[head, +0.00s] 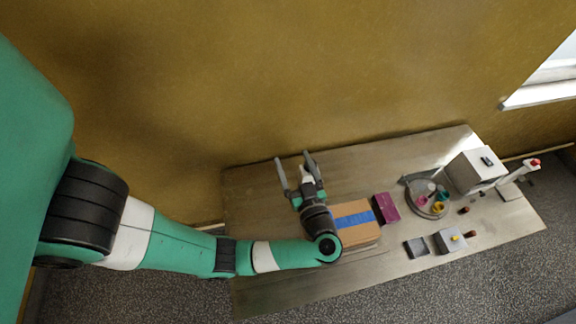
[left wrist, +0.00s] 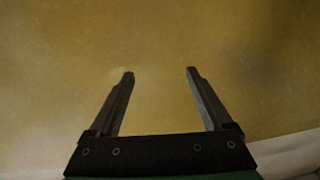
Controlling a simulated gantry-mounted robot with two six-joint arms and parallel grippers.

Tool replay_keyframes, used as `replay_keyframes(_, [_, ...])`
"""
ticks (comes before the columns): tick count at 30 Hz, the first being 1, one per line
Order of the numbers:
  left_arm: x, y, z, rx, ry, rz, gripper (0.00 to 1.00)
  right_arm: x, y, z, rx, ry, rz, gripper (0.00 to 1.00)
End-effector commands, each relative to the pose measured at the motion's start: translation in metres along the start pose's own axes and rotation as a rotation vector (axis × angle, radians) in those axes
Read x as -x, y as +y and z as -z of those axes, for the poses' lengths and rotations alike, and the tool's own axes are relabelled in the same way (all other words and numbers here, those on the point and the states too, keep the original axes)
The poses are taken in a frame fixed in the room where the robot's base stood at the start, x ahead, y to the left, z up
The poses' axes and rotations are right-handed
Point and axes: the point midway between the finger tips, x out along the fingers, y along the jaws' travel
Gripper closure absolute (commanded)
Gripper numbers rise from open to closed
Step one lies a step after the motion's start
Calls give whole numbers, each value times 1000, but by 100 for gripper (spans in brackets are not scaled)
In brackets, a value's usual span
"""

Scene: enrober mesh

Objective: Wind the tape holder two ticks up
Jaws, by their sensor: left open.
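My left gripper (head: 293,158) is open and empty, its fingers apart near the back left of the table. In the left wrist view its two fingers (left wrist: 159,72) stand apart with only the mustard wall beyond them. I cannot tell for sure which thing is the tape holder. A small grey block with a yellow knob (head: 451,241) stands at the front right. A white stand with a red top (head: 516,178) is at the far right end. Both are well away from my left gripper. My right gripper is not in view.
On the wooden table (head: 262,290), a cardboard box with a blue band (head: 354,238) lies beside my left wrist. Right of it are a magenta box (head: 386,207), a round tray with coloured cups (head: 411,202), a white box (head: 474,170) and a dark tray (head: 416,247). The front left is clear.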

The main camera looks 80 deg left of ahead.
Motion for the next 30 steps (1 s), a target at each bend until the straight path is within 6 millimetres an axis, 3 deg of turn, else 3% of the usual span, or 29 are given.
replay_keyframes(4, [19, -17, 11, 2, 0, -3, 17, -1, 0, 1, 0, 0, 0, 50])
replay_keyframes(10, [26, -25, 16, 1, 0, 0, 17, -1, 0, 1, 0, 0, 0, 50])
replay_keyframes(26, [25, -25, 16, 1, 0, 3, 17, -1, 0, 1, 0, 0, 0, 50])
replay_keyframes(30, [20, -12, 38, 83, -27, 42, 17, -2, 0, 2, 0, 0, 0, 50])
